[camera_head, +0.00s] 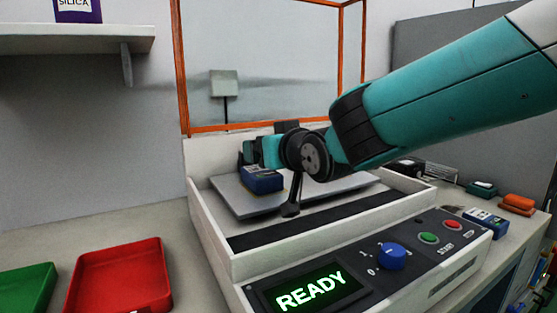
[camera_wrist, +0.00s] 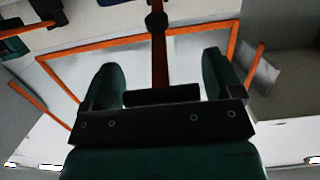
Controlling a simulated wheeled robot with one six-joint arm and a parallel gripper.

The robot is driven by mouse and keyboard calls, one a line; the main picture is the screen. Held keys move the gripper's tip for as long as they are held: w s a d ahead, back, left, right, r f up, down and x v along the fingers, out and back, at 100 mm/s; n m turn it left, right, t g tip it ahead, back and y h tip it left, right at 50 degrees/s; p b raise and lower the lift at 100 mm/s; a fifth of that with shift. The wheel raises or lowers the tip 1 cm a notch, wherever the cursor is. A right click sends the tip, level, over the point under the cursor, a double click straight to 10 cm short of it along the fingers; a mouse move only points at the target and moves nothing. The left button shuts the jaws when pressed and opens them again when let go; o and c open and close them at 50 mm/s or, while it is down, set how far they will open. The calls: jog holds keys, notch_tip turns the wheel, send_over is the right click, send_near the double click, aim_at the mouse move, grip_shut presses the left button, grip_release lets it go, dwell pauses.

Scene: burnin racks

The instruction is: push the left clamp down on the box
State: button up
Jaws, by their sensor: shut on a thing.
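The box (camera_head: 215,232) is a white open-topped case with an orange-framed clear lid (camera_head: 182,70) raised behind it. My gripper (camera_head: 258,153) is inside it, above the left part of the grey plate (camera_head: 345,185). In the wrist view my gripper (camera_wrist: 161,90) has its teal fingers at both ends of a dark crossbar, seemingly the left clamp (camera_wrist: 160,97), with a red-brown bar running up from it to a dark knob. The clamp is mostly hidden in the head view. A dark lever (camera_head: 291,208) hangs in front of my wrist; I cannot tell which clamp it belongs to.
A blue device (camera_head: 262,181) sits on the plate just below my gripper. The front panel has a lit READY display (camera_head: 309,291), a blue knob (camera_head: 392,256) and buttons. A red tray (camera_head: 122,277) and green tray (camera_head: 25,287) lie at left. More devices (camera_head: 485,222) lie at right.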

jog(key=shift+s+f+b, duration=0.15)
jog(key=shift+f+b, duration=0.4)
jog(key=shift+f, duration=0.2)
jog(key=shift+d, duration=0.1)
jog(key=o, duration=1.1)
jog(key=shift+r, duration=0.1)
notch_tip(320, 180, up, 20)
jog(key=p, duration=0.4)
jog(key=shift+s, duration=0.1)
